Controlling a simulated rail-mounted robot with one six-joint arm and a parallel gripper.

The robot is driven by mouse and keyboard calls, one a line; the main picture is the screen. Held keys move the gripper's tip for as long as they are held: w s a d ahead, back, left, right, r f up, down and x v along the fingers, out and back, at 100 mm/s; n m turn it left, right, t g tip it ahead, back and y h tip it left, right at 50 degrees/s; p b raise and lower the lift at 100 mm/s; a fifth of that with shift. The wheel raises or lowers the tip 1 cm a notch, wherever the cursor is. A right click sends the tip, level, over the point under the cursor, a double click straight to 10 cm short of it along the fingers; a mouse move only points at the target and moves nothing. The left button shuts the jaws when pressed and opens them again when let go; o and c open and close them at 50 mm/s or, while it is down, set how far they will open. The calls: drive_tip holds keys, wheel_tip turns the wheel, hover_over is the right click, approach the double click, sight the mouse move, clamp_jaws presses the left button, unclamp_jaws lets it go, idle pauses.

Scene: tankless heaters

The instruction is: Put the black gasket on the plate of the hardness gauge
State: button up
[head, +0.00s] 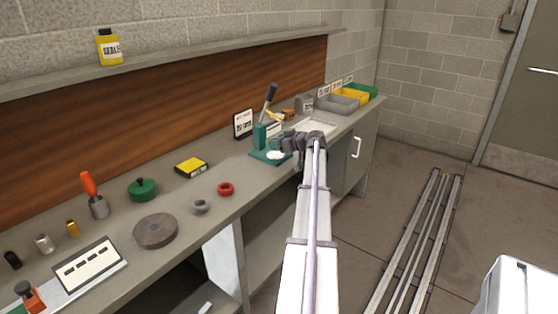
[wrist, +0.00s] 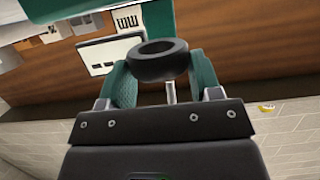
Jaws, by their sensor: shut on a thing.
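The hardness gauge (head: 259,137) is a green stand with a black lever on the bench, and its round white plate (head: 275,155) shows low on its base. My gripper (head: 284,142) reaches in from the right, close beside the gauge and above the plate. In the wrist view my gripper (wrist: 160,72) has its green fingers shut on the black gasket (wrist: 158,61), a thick dark ring. Green parts, likely of the gauge (wrist: 158,20), show beyond the gasket. I cannot make out the gasket in the head view, nor how far it is above the plate.
A white card (head: 243,124) stands left of the gauge. A red ring (head: 225,188), a grey ring (head: 201,206) and a yellow-black box (head: 191,167) lie farther left. Bench between box and gauge is clear.

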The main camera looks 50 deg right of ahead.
sight(278, 156)
wheel_tip(278, 156, down, 4)
drive_tip(key=b, duration=0.4)
drive_tip(key=shift+r+p, duration=0.3)
drive_tip(key=shift+r, duration=0.05)
drive_tip(key=shift+f, duration=0.25)
drive_tip(key=o, duration=1)
drive_tip(key=shift+r, duration=0.1)
drive_tip(key=shift+r, duration=0.35)
drive_tip(key=p+v, duration=0.3)
drive_tip(key=v, duration=0.9)
drive_tip(key=shift+f, duration=0.15)
drive_tip(key=shift+a, duration=0.1)
